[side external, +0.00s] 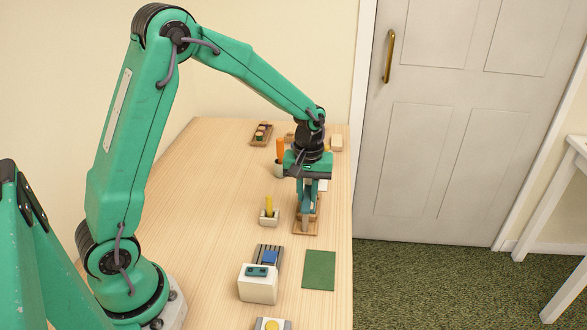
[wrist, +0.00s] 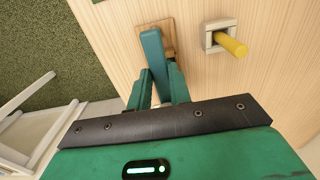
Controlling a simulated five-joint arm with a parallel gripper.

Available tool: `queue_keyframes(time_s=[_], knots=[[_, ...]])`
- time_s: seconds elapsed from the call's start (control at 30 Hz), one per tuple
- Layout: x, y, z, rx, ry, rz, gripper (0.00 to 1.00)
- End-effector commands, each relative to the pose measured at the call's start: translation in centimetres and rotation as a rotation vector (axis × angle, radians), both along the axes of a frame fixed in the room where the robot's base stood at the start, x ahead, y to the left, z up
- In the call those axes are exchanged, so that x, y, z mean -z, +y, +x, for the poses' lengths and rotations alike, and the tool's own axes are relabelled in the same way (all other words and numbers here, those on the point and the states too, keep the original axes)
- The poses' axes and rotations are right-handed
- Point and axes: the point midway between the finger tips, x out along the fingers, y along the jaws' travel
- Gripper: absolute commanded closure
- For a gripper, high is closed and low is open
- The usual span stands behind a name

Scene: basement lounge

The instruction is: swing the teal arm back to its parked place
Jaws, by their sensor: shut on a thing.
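The teal arm (wrist: 152,45) is a flat teal bar over a small wooden base (wrist: 169,40) in the wrist view. My gripper (wrist: 160,72) has one finger on each side of the bar and is shut on it. The bar's near end is hidden between the fingers and behind my gripper body. In the side view my gripper (side external: 306,200) points down over the wooden base (side external: 316,224), near the table's right edge. The fingers and bar overlap there, so the bar's exact angle is hard to tell.
A pale square holder with a yellow peg (wrist: 231,46) stands beside the base. A cup with an orange stick (side external: 280,150) stands close behind. The table's left middle is clear.

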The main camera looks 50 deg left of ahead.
Motion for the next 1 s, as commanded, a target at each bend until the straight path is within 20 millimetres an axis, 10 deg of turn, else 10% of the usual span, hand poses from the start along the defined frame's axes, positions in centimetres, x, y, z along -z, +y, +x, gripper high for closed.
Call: queue_keyframes(time_s=[1.0], knots=[[-0.1, -1.5, 0.9, 0.519, 0.000, 0.000, 1.00]])
